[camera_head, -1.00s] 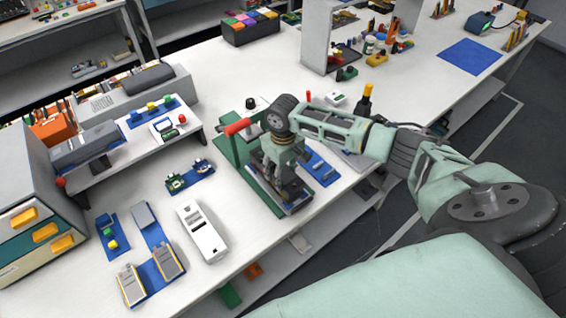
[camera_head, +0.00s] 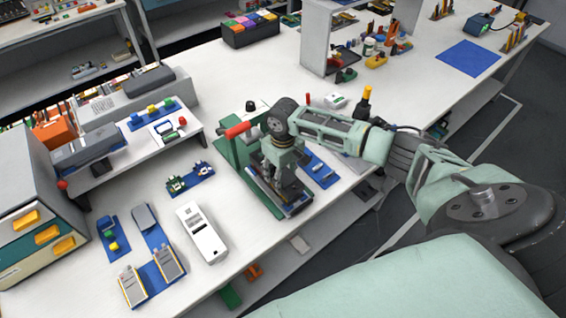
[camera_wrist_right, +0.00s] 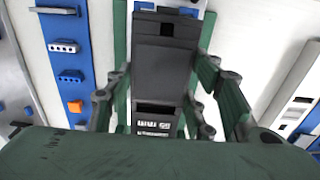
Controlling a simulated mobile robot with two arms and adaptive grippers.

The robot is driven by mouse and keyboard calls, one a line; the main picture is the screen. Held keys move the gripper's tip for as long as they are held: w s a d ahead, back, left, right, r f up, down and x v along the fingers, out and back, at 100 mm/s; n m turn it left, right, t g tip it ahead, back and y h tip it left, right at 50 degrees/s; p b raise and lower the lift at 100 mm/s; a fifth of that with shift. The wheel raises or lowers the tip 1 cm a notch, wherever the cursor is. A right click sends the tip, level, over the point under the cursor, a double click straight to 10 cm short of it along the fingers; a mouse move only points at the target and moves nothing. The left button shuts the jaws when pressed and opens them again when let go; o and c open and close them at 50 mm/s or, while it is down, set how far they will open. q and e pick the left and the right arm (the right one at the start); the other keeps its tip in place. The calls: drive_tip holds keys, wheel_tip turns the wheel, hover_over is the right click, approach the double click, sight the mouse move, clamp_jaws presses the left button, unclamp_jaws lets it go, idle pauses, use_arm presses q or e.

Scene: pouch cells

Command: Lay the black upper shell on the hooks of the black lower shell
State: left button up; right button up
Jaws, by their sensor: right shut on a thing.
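My right gripper (camera_head: 285,178) is over the green fixture (camera_head: 236,155) with the red handle, fingers pointing down. In the right wrist view its fingers close on the sides of the black upper shell (camera_wrist_right: 163,62), a dark plate with a small slot near its far end. The black lower shell (camera_wrist_right: 157,125) shows partly beneath it, with light markings inside. In the head view a dark edge of the lower shell (camera_head: 297,207) shows under the gripper. I cannot tell whether the shells touch; the hooks are hidden. My left gripper is not in view.
A blue mat (camera_head: 322,171) with small parts lies right of the fixture. A white device (camera_head: 202,234) and blue mats with parts (camera_head: 157,275) lie left. A raised shelf (camera_head: 130,140) stands at the back left.

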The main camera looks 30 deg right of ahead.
sight(283, 175)
drive_tip(key=shift+p, duration=0.4)
drive_tip(key=shift+f+b, duration=0.55)
drive_tip(key=shift+f, duration=0.5)
drive_tip(key=o, duration=1.2)
drive_tip(key=shift+o, duration=0.2)
wheel_tip(283, 175, up, 12)
